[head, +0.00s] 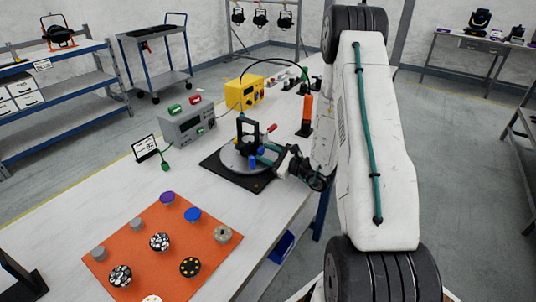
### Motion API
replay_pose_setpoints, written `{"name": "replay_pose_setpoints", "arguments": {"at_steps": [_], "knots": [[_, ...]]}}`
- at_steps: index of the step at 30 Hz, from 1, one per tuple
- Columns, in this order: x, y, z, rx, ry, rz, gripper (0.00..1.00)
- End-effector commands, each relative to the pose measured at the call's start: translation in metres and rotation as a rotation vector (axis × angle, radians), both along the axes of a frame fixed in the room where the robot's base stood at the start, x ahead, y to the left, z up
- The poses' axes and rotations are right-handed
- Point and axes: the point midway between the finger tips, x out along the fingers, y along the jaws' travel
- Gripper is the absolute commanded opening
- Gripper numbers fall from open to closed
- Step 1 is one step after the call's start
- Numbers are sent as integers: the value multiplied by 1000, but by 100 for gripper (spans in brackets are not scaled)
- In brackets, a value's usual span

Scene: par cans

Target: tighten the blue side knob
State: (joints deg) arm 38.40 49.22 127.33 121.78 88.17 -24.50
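A dark upright bracket (242,133) stands on a round grey plate (232,160), which sits on a black square base (222,172) on the workbench. A blue knob (257,161) shows low on the side of this fixture, facing my arm. A red-tipped part (271,128) sticks out higher up, on the right. My gripper (268,157) reaches in from the right, its fingertips at or very near the blue knob. The fingers overlap the knob's edge and are small here, so I cannot tell whether they touch it or have closed on it.
A grey box (187,125) with green and red parts, a yellow box (244,93) and an orange cylinder (306,113) stand behind the fixture. A small sign (145,147) stands at left. An orange mat (135,232) with several round knobs lies in front.

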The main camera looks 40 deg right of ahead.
Motion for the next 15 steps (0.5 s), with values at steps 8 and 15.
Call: {"name": "replay_pose_setpoints", "arguments": {"at_steps": [8,15], "knots": [[0,-1,0,1,0,-1,5],[0,-1,0,34,12,-1,5]]}}
